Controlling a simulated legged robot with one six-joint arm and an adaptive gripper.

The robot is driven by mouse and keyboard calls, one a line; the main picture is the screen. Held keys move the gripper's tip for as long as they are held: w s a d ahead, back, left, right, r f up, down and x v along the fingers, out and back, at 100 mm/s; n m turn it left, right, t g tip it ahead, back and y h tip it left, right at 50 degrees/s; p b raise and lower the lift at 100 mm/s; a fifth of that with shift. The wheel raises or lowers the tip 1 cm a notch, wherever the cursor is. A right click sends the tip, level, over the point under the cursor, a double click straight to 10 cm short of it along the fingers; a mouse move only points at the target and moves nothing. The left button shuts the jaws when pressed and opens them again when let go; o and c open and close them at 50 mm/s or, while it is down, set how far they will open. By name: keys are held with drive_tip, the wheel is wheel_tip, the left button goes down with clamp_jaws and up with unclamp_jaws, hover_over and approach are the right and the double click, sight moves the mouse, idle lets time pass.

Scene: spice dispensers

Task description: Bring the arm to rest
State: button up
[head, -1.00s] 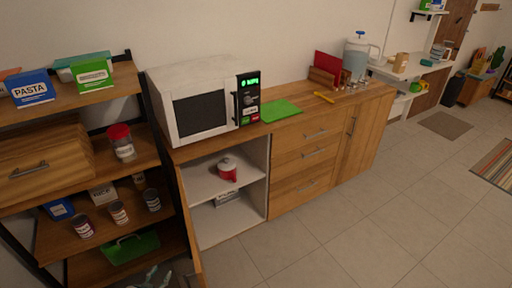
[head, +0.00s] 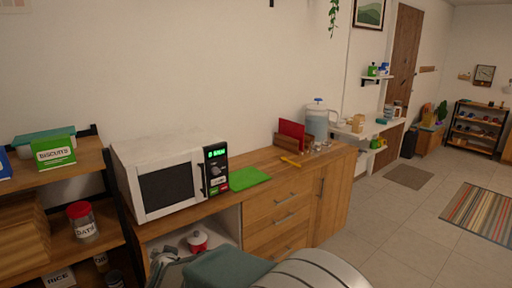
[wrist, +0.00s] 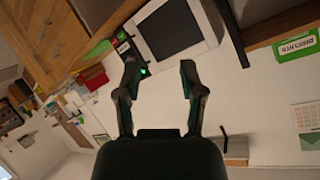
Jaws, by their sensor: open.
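My gripper (wrist: 159,78) shows in the wrist view with its two dark fingers apart and nothing between them. The wrist view is turned nearly upside down, and the white microwave (wrist: 175,32) appears beyond the fingertips. In the head view, rounded teal and grey parts of my arm (head: 235,270) show along the bottom edge, in front of the cabinet. The fingers cannot be made out clearly there.
The microwave (head: 170,175) stands on the wooden cabinet (head: 285,215), beside a green board (head: 247,178). A red pot (head: 197,241) sits in the open compartment below. A shelf with a jar (head: 83,222) is at left.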

drive_tip(key=s+d+r+n+g, duration=0.1)
drive_tip(key=s+d+r, duration=0.15)
drive_tip(key=d, duration=0.45)
drive_tip(key=s+d+r+g, duration=0.1)
drive_tip(key=s+d+r, duration=0.1)
drive_tip(key=d+r, duration=0.3)
drive_tip(key=s+d+r+n, duration=0.1)
drive_tip(key=s+d+r, duration=0.1)
drive_tip(key=d, duration=0.6)
drive_tip(key=s+d+f+m+g+h, duration=0.1)
drive_tip(key=s+d+g+h, duration=0.2)
drive_tip(key=s+d, duration=1.6)
drive_tip(key=shift+s+f+g+h, duration=0.15)
drive_tip(key=shift+f+g+h, duration=0.25)
drive_tip(key=shift+h, duration=0.8)
drive_tip(key=shift+o, duration=0.3)
drive_tip(key=shift+s+d, duration=0.1)
drive_tip(key=o, duration=0.6)
drive_tip(key=c, duration=0.6)
drive_tip(key=shift+a, duration=0.2)
